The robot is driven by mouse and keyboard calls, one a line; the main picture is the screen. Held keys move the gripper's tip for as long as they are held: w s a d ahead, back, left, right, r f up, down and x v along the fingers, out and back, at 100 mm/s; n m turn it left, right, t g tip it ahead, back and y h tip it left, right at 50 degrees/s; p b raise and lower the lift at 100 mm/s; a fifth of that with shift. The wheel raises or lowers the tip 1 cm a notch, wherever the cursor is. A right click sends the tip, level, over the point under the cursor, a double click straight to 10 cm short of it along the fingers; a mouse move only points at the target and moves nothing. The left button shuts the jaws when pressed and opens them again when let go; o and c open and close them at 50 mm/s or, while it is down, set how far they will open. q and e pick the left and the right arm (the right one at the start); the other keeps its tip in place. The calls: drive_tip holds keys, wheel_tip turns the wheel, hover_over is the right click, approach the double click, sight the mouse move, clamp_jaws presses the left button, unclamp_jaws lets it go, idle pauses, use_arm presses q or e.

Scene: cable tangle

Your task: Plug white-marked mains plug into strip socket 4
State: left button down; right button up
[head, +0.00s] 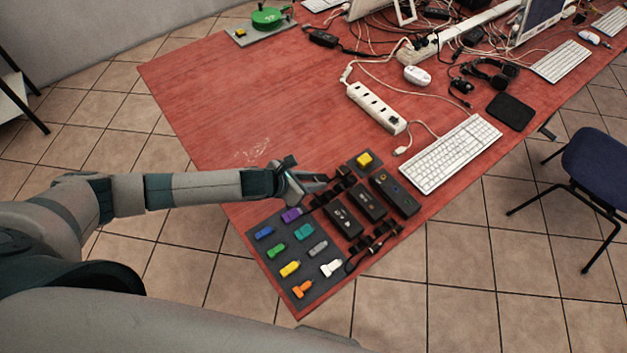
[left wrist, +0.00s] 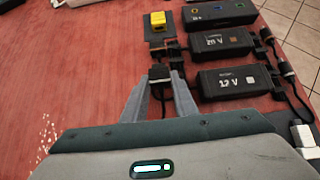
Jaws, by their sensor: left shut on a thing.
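My left gripper (head: 326,181) is low over the red table, left of the black power bricks. In the left wrist view its fingers (left wrist: 160,88) are shut on a small black plug (left wrist: 160,73), held between the tips. A white power strip (head: 377,108) with several dark sockets lies farther back on the table, apart from the gripper. Its socket numbers are too small to read. My right gripper is not in view.
Black bricks marked 12 V (left wrist: 231,82) and 20 V (left wrist: 222,42) lie right of the gripper. A yellow block (head: 364,159) sits just beyond. A dark mat (head: 270,259) holds several coloured connectors.

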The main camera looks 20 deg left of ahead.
use_arm(q)
wheel_tip(320, 180, up, 4)
drive_tip(key=p, duration=0.3)
drive_tip(key=shift+f, duration=0.2)
drive_tip(key=c, duration=2.3)
unclamp_jaws()
clamp_jaws()
